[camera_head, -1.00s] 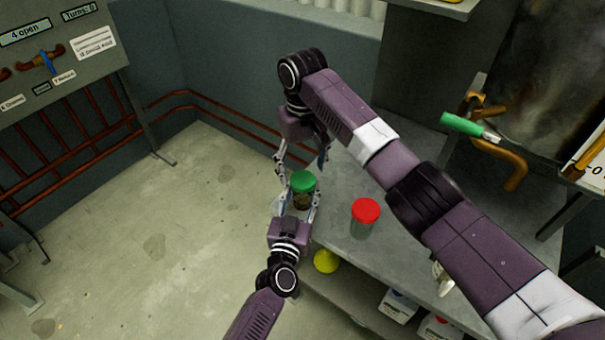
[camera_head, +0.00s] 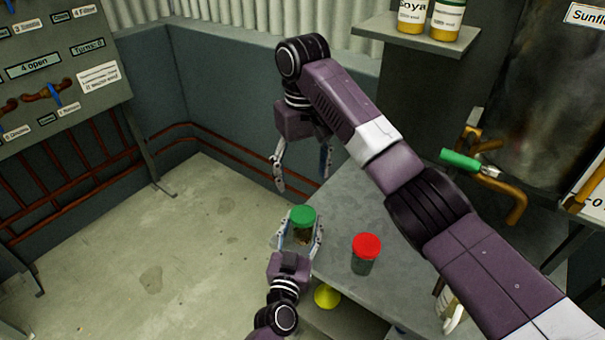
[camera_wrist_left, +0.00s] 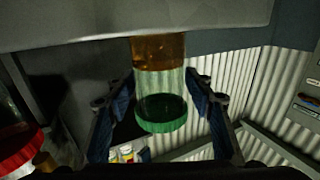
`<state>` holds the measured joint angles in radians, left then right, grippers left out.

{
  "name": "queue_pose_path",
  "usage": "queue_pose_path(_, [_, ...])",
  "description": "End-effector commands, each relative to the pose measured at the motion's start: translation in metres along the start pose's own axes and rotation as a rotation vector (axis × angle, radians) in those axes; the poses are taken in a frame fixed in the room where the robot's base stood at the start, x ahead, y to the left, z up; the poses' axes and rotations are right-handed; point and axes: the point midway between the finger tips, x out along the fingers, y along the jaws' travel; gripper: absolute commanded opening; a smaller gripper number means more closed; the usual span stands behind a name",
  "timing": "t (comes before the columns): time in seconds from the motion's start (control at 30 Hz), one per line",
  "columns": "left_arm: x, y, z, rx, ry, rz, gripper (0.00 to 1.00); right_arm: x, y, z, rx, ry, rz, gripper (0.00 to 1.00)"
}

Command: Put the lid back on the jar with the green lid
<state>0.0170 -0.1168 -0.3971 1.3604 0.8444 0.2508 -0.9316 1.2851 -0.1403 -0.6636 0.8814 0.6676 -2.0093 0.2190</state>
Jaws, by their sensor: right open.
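The jar (camera_head: 301,236) is clear glass with amber-brown contents, and its green lid (camera_head: 302,216) sits on its mouth. In the left wrist view the jar (camera_wrist_left: 160,85) appears upside down, with the green lid (camera_wrist_left: 162,120) at its lower end against the glass; I cannot tell how tight it is. My left gripper (camera_head: 299,240) is shut on the jar's sides, a finger on each side. My right gripper (camera_head: 304,178) is open and empty above the green lid, clear of it, fingers pointing down.
A red-lidded jar (camera_head: 366,253) stands on the grey table (camera_head: 375,300), right of the held jar. A yellow funnel-like object (camera_head: 327,296) is lower, near my left gripper. A machine with a green handle (camera_head: 460,161) stands at right. Open floor (camera_head: 150,240) lies left.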

Motion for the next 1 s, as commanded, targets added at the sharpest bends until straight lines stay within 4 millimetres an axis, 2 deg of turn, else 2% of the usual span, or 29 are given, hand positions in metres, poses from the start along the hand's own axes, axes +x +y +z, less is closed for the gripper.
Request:
queue_pose_path(0.33, [-0.001,0.000,0.000,0.000,0.000,0.000,0.58,0.000,0.000,0.000,0.000,0.000,0.000,0.66])
queue_pose_path(0.47, [-0.008,0.000,0.001,-0.001,-0.001,0.000,0.58,0.000,0.000,0.000,0.000,0.000,0.000,0.66])
queue_pose_path(0.57, [-0.021,0.000,0.001,-0.001,-0.002,0.000,0.58,0.000,0.000,0.000,0.000,0.000,0.000,0.66])
queue_pose_path(1.0, [-0.100,0.000,0.001,0.001,-0.002,0.000,0.58,0.000,0.000,0.000,0.000,0.000,0.000,0.66])
